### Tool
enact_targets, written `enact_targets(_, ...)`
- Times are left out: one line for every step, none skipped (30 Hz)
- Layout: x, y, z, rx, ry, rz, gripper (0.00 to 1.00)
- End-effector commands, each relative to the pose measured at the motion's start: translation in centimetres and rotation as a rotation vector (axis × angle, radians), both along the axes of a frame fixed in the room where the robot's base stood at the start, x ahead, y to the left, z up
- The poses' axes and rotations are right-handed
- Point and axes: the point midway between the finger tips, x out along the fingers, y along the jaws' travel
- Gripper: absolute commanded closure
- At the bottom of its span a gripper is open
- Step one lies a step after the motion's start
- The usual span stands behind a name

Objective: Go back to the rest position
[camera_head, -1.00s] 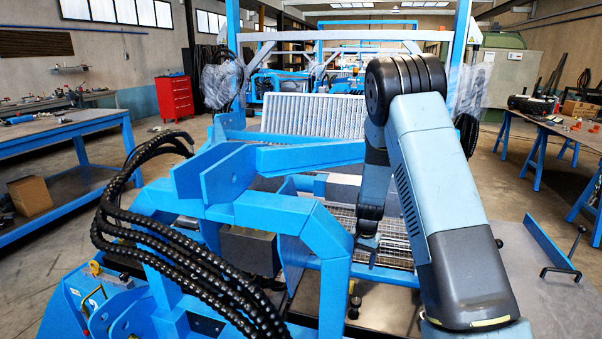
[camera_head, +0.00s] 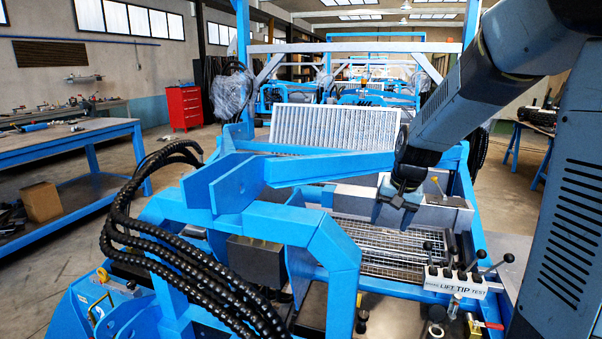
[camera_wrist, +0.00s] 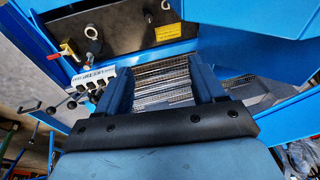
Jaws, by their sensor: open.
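My gripper (camera_head: 396,208) hangs at the end of my arm, right of centre in the head view, above the wire mesh bed (camera_head: 378,240) of the blue machine. Its two fingers point down and stand apart with nothing seen between them. In the wrist view, my gripper (camera_wrist: 175,97) shows two dark blue fingers on either side of a patch of mesh (camera_wrist: 165,75). The gap between them is empty. Whether the fingertips touch the mesh cannot be told.
A lever block (camera_head: 455,283) marked LIFT, TIP and TEST stands right of the mesh. A blue beam (camera_head: 320,165) lies close left of my gripper. A slatted panel (camera_head: 335,126) stands behind. Black hoses (camera_head: 150,240) curve at the left. A blue workbench (camera_head: 75,135) stands far left.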

Motion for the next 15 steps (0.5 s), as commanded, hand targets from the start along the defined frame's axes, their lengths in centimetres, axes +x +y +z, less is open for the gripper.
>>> enact_targets(-1.1,0.0,1.2,-0.003,-0.018,0.013,0.31)
enact_targets(-1.7,-0.1,1.8,-0.006,-0.025,0.021,0.31)
enact_targets(-2.6,-0.1,2.5,-0.011,-0.034,0.032,0.31)
enact_targets(-3.3,-0.1,3.1,-0.014,-0.041,0.04,0.31)
enact_targets(-3.9,-0.2,3.6,-0.017,-0.05,0.047,0.31)
enact_targets(-4.8,-0.2,4.3,-0.022,-0.06,0.059,0.31)
enact_targets(-5.5,-0.2,4.7,-0.026,-0.066,0.067,0.31)
enact_targets(-6.2,-0.2,5.2,-0.03,-0.074,0.076,0.31)
enact_targets(-7.0,-0.3,5.8,-0.036,-0.084,0.086,0.31)
enact_targets(-7.7,-0.3,6.2,-0.041,-0.092,0.093,0.31)
enact_targets(-8.4,-0.3,6.6,-0.045,-0.098,0.101,0.31)
enact_targets(-9.3,-0.3,7.1,-0.051,-0.108,0.111,0.31)
enact_targets(-10.0,-0.4,7.5,-0.058,-0.116,0.119,0.31)
enact_targets(-10.7,-0.4,7.8,-0.063,-0.123,0.127,0.31)
enact_targets(-11.7,-0.4,8.3,-0.071,-0.132,0.137,0.31)
